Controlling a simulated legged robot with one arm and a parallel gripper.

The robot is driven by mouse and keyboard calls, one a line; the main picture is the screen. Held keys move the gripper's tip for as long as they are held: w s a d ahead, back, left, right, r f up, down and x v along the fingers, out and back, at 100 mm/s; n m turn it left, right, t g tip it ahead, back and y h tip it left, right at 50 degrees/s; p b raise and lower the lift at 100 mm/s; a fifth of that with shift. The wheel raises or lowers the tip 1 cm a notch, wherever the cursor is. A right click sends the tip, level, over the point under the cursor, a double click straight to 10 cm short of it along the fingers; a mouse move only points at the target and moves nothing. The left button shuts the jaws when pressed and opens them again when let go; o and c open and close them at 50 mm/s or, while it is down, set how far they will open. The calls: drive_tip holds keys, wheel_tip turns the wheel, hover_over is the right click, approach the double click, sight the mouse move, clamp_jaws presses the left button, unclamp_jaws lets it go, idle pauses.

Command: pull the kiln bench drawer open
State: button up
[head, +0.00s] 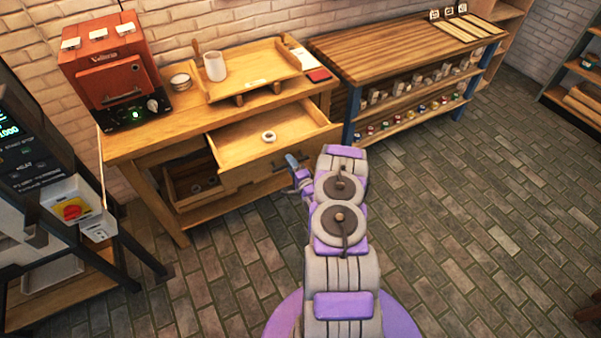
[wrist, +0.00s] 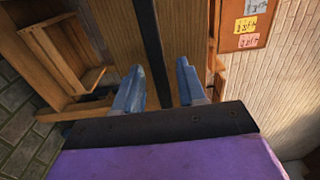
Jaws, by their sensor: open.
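The kiln bench (head: 125,145) is a wooden table, and its drawer (head: 240,143) stands pulled out, with its inside in view. A small whitish ring-shaped object (head: 268,136) lies in the drawer. My gripper (head: 293,168) is at the drawer's front, by the dark handle. In the wrist view my gripper (wrist: 158,82) has its two blue fingers apart, with the dark handle bar (wrist: 149,45) running between them. The wooden drawer front (wrist: 185,30) is behind the bar. I cannot tell whether either finger touches the bar.
A red kiln (head: 103,75), a tray (head: 250,80) and a white cup (head: 215,66) stand on the bench. A shelf table (head: 400,50) is close on the right. A dark machine (head: 30,150) stands at left. The brick floor (head: 490,220) is clear at right.

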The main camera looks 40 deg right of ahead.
drive_tip(key=d+p+v, duration=0.1)
drive_tip(key=p+v, duration=0.3)
drive_tip(key=v, duration=1.2)
drive_tip(key=shift+s+d+f, duration=0.2)
drive_tip(key=shift+s+f, duration=0.1)
drive_tip(key=shift+s, duration=0.25)
drive_tip(key=shift+w+a+r, duration=0.1)
drive_tip(key=shift+a, duration=0.1)
